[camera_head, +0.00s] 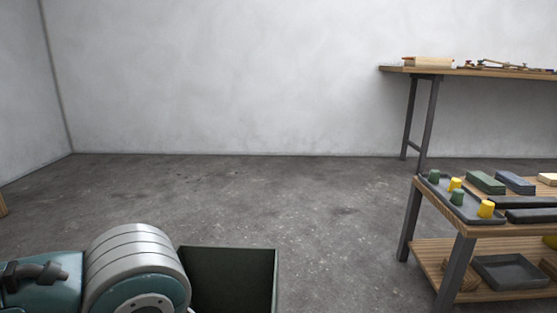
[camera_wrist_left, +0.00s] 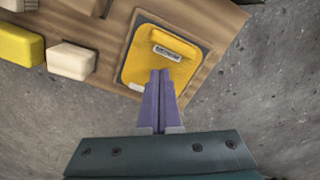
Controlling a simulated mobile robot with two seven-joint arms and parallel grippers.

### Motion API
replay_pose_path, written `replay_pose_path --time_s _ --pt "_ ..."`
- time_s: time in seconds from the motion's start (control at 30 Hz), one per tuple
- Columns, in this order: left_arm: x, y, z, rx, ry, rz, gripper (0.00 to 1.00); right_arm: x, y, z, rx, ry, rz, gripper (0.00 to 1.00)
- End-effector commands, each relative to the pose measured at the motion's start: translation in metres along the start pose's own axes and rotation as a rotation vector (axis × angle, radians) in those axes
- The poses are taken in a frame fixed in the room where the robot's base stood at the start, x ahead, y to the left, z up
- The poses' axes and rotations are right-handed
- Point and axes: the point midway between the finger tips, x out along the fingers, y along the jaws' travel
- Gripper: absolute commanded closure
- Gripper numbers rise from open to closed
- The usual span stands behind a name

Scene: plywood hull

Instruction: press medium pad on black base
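The lettering is too small to read surely. My left gripper (camera_wrist_left: 160,73) has its purple fingers together with nothing visible between them. The fingertips overlap the yellow pad just below the label; I cannot tell whether they touch it. The head view does not show this pad clearly. My right gripper is in neither view.
Yellow (camera_wrist_left: 20,45) and cream (camera_wrist_left: 70,61) blocks sit along the wooden board's edge (camera_wrist_left: 112,80). In the head view, a wooden cart (camera_head: 430,262) at right carries green and yellow pegs, coloured blocks and a grey tray (camera_head: 510,271). A workbench (camera_head: 460,72) stands behind.

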Motion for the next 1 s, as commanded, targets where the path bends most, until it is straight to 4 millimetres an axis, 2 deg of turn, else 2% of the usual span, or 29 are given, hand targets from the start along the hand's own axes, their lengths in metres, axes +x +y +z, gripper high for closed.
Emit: replay_pose_path --time_s 1.0 --pt "0.011 0.0 0.0 0.0 0.0 0.0 1.0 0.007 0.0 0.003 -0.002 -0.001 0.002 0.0"
